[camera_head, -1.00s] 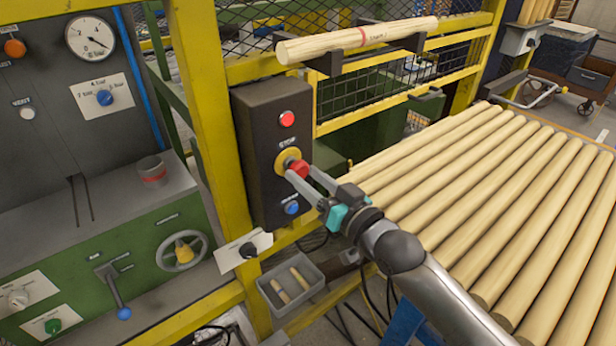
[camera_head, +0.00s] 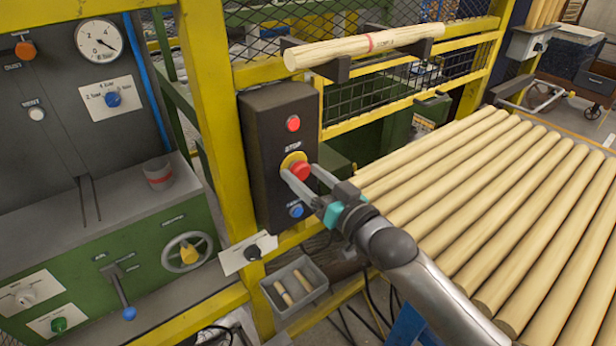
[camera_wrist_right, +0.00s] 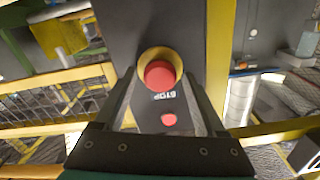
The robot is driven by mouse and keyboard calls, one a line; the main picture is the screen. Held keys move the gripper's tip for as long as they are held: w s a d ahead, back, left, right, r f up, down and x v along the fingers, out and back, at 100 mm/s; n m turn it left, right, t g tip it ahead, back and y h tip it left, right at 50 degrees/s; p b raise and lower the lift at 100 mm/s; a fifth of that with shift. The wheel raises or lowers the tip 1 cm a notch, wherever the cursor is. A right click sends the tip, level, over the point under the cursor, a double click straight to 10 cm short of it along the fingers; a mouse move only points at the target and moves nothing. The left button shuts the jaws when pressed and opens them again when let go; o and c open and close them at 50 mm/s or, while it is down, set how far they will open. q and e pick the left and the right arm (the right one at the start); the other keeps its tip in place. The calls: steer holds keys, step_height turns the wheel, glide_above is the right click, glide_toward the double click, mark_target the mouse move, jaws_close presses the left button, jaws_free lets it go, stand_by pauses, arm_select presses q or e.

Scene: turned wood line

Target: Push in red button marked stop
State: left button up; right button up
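The red stop button (camera_head: 301,171) is a round mushroom head on a yellow collar (camera_head: 292,160), under the word STOP on a dark control box (camera_head: 262,140). It also shows in the right wrist view as a red cap (camera_wrist_right: 160,75) in its yellow collar. My right gripper (camera_head: 299,173) is open and empty in front of the box. Its fingers reach toward the box, one on each side of the button; whether they touch it I cannot tell. The right gripper (camera_wrist_right: 160,85) frames the button in the wrist view. My left gripper is not in view.
A smaller red button (camera_head: 293,124) is above and a blue one (camera_head: 296,211) below on the box. A yellow post (camera_head: 215,120) stands left of it. A bed of wooden rods (camera_head: 480,210) lies right, and a grey bin (camera_head: 294,287) is below.

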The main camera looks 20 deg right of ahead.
steer(key=shift+o, duration=0.4)
steer(key=shift+s, duration=0.15)
steer(key=v, duration=1.5)
steer(key=shift+b, duration=0.35)
steer(key=shift+s+d, duration=0.1)
